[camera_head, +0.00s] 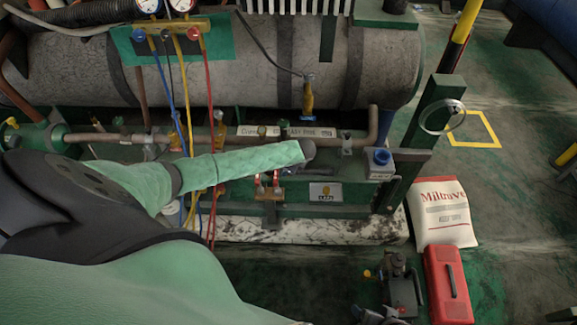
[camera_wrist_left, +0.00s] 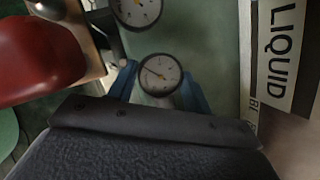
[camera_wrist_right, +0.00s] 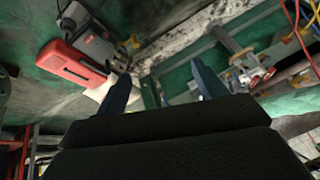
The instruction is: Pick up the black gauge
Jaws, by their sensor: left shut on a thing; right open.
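In the left wrist view, a round gauge (camera_wrist_left: 160,74) with a white dial and dark rim sits between the blue fingers of my left gripper (camera_wrist_left: 160,92). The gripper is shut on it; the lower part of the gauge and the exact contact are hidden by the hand. In the head view my left arm reaches across from the left over the pipework, and its jaws cannot be made out. My right gripper (camera_wrist_right: 162,88) is open and empty in the right wrist view, its two blue fingers spread apart.
A second white-dial gauge (camera_wrist_left: 138,8) is close above the held one. A red object (camera_wrist_left: 38,60) is at left and a LIQUID label (camera_wrist_left: 287,50) at right. A red case (camera_head: 448,285), a white sack (camera_head: 442,212) and a pump (camera_head: 400,285) stand on the floor.

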